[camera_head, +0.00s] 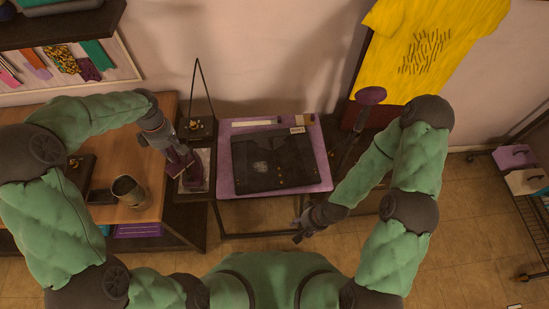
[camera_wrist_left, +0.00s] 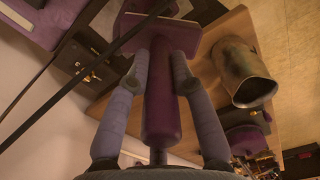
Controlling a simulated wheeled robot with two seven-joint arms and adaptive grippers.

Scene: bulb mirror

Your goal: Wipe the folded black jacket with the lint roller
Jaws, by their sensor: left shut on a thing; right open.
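The black jacket (camera_head: 275,160) lies folded flat on a purple-topped table (camera_head: 226,170) in the middle of the head view. My left gripper (camera_head: 172,148) is left of it, above a small dark side stand. It is shut on the dark purple handle of the lint roller (camera_head: 190,180). In the left wrist view the two fingers (camera_wrist_left: 160,65) clasp the lint roller's handle (camera_wrist_left: 161,118), with its wide head beyond the fingertips. My right gripper (camera_head: 299,232) is open and empty, below and right of the jacket, beside the table's front right corner.
A metal cup (camera_head: 129,190) stands on the wooden table (camera_head: 150,207) at left; it also shows in the left wrist view (camera_wrist_left: 242,72). A thin black triangular frame (camera_head: 199,92) rises behind the stand. A yellow shirt (camera_head: 425,50) hangs at the back right.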

